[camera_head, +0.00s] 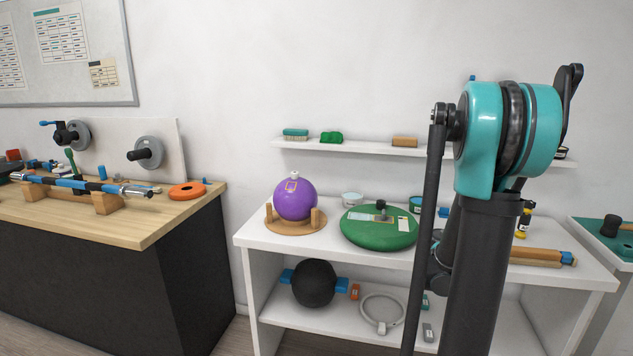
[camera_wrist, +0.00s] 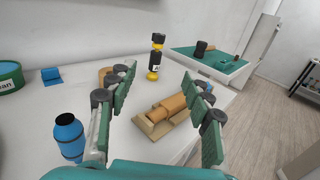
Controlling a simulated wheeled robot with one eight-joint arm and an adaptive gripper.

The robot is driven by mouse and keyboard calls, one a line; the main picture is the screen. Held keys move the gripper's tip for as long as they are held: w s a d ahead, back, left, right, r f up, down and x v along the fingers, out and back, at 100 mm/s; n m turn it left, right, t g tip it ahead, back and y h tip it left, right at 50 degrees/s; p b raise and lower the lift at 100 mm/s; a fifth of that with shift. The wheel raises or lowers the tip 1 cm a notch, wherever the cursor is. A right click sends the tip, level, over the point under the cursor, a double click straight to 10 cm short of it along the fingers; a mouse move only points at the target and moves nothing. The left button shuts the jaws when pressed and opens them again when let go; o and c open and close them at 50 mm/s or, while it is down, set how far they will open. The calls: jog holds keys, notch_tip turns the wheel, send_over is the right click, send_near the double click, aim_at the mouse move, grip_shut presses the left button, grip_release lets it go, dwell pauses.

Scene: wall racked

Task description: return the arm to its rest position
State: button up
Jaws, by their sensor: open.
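My gripper (camera_wrist: 160,72) shows in the wrist view with its two green-padded fingers spread wide. Nothing is held between them. Beyond and below the fingers, an orange-brown cylinder (camera_wrist: 172,106) lies on a wooden cradle (camera_wrist: 151,129) on the white tabletop. In the head view my arm stands bent upright at the right, in front of the white shelf unit. It hides part of the tabletop and wall shelf. I cannot make out the gripper fingers in that view.
The white unit (camera_head: 262,237) carries a purple ball (camera_head: 295,203) and a green disc (camera_head: 372,232). A wooden workbench (camera_head: 150,222) stands at left. In the wrist view, a blue bottle (camera_wrist: 69,132) stands left of the fingers, a black-and-yellow bottle (camera_wrist: 155,57) beyond, and a green-topped table (camera_wrist: 215,62) farther back.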

jog(key=s+a+f+m+g+y, duration=0.1)
jog(key=s+a+f+m+y, duration=0.4)
jog(key=a, duration=0.5)
jog(key=s+a+f+m+g+y, duration=0.2)
jog(key=s+a+f+m+y, duration=0.3)
jog(key=s+a+f+m, duration=0.2)
jog(key=s+a+f+m+g+y, duration=0.1)
jog(key=s+a+f+m+y, duration=0.3)
jog(key=a, duration=1)
jog(key=s+f+m, duration=0.3)
jog(key=s+m, duration=0.2)
jog(key=m, duration=0.2)
jog(key=shift+a+g+y, duration=0.15)
jog(key=shift+g+y, duration=0.25)
